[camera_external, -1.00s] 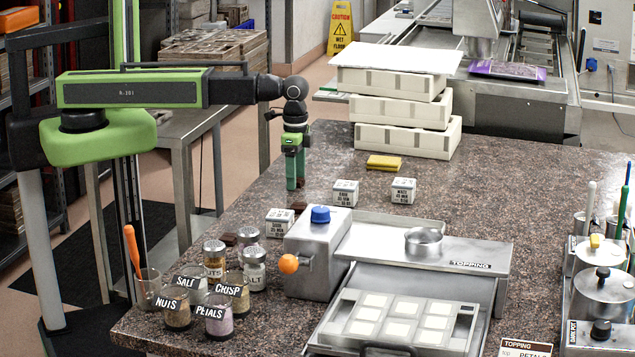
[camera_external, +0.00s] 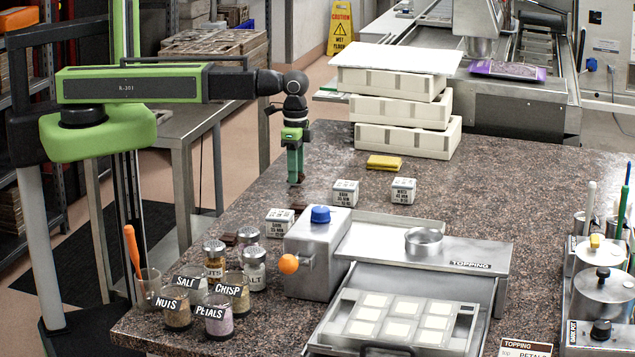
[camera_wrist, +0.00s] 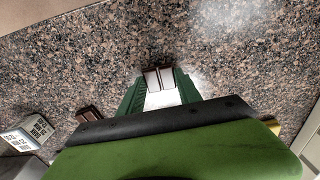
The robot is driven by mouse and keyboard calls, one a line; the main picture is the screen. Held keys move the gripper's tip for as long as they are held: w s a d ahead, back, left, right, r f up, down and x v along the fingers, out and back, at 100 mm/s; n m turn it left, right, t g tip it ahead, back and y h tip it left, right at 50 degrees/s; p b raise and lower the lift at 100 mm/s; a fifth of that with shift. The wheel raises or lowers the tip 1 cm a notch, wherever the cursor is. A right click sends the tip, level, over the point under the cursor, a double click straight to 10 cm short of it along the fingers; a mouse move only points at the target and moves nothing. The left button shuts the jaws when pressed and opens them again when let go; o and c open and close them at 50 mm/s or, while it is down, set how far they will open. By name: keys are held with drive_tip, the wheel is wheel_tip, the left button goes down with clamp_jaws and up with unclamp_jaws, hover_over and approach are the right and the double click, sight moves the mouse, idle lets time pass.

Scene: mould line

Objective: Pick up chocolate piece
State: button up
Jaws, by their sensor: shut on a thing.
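My gripper (camera_external: 295,183) points straight down over the back left part of the granite counter. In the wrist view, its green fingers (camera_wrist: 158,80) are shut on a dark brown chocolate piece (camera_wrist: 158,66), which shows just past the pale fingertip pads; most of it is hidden. In the external view the held piece is only a dark trace at the fingertips, close above the counter. Another dark chocolate piece (camera_external: 299,206) lies beside a white labelled cube (camera_external: 280,222); it also shows in the wrist view (camera_wrist: 88,114). A further dark piece (camera_external: 229,239) lies nearer the jars.
More labelled cubes (camera_external: 345,192) (camera_external: 403,190) stand right of my gripper. A yellow item (camera_external: 384,162) and stacked cream trays (camera_external: 408,141) are behind. Topping jars (camera_external: 212,320) and a metal topping machine (camera_external: 318,262) stand in front. Bare counter surrounds my fingertips.

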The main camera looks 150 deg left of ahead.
wheel_tip(320, 180, up, 4)
drive_tip(key=p, duration=0.2)
drive_tip(key=shift+f+p, duration=0.15)
drive_tip(key=shift+p, duration=0.25)
drive_tip(key=w+d+r+p, duration=0.4)
drive_tip(key=d+r+p, duration=0.2)
drive_tip(key=d, duration=0.5)
